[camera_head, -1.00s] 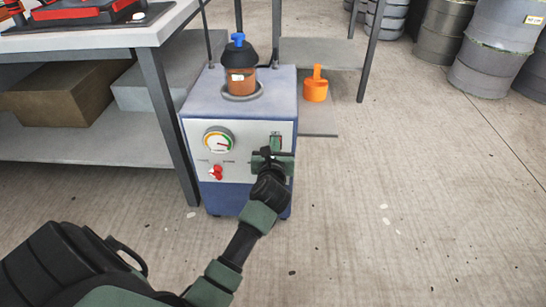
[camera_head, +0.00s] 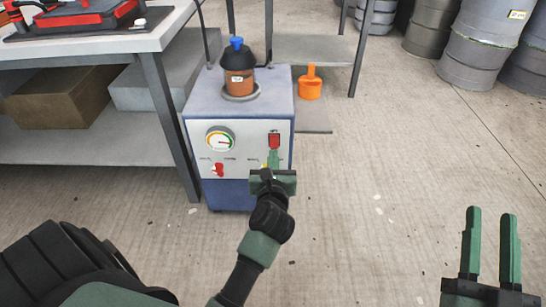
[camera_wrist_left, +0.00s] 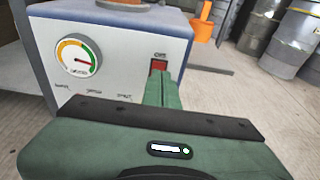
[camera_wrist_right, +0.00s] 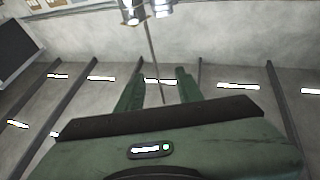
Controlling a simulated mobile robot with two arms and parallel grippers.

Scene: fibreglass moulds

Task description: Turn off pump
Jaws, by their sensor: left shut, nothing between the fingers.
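The pump (camera_head: 238,190) is a blue box with a white front panel, standing on the floor beside the workbench. Its panel has a round gauge (camera_head: 220,139), a small red valve (camera_head: 218,170) and a red rocker switch (camera_head: 274,141) at the upper right. The switch also shows in the left wrist view (camera_wrist_left: 158,66). My left gripper (camera_head: 273,158) is shut and empty, its fingertips just below the switch; I cannot tell if they touch the panel. My right gripper (camera_head: 490,215) is open and empty at the lower right, far from the pump.
A workbench (camera_head: 170,110) with a lower shelf holding boxes (camera_head: 62,97) stands left of the pump. A jar with a blue cap (camera_head: 238,72) sits on the pump. An orange container (camera_head: 309,84) is behind it. Metal drums (camera_head: 481,50) stand far right.

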